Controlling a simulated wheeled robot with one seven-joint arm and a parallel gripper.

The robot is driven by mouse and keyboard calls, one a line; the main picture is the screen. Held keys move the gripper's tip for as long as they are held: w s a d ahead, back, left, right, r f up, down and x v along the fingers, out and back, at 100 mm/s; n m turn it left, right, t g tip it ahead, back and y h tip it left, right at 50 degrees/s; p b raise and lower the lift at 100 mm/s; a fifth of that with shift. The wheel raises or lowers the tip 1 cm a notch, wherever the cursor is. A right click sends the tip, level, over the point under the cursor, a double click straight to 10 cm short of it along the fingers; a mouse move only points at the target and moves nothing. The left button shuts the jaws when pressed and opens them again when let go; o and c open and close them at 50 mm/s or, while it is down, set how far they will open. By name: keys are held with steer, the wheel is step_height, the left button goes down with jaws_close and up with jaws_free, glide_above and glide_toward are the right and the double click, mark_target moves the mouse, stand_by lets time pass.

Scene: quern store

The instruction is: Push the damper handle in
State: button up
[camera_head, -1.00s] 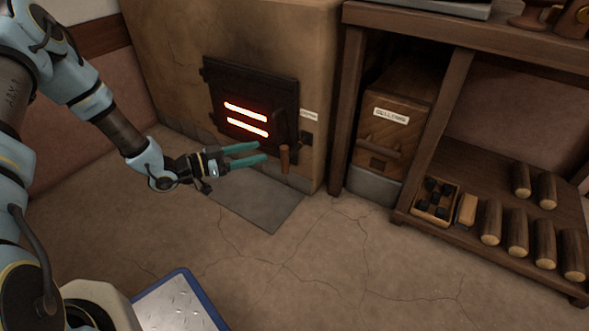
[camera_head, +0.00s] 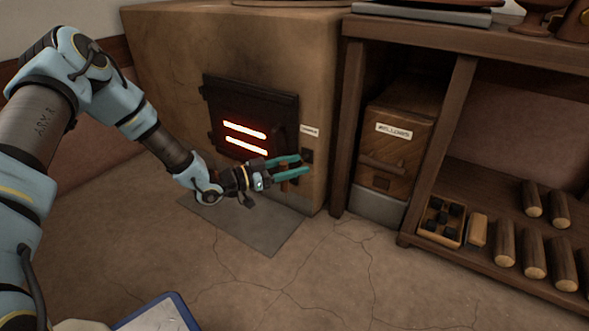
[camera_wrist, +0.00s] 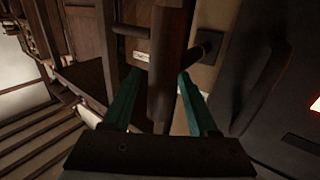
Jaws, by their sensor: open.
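The damper handle is a brown wooden grip (camera_head: 285,186) on a dark rod (camera_wrist: 206,43) that comes out of a small plate (camera_head: 307,156) to the right of the stove door. My gripper (camera_head: 303,164) is open at the handle, with teal fingers pointing right. In the wrist view the handle (camera_wrist: 165,62) stands upright between the spread fingers (camera_wrist: 160,75). I cannot tell whether either finger touches it. A white label (camera_head: 310,130) sits above the plate.
The stove door (camera_head: 252,115) has glowing slots, close behind my gripper. A wooden shelf unit (camera_head: 345,130) stands to the right, holding a labelled wooden box (camera_head: 397,145), a crate of dark lumps (camera_head: 423,232) and several logs (camera_head: 535,258).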

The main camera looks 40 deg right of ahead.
jaws_close()
stand_by(0.5)
stand_by(1.0)
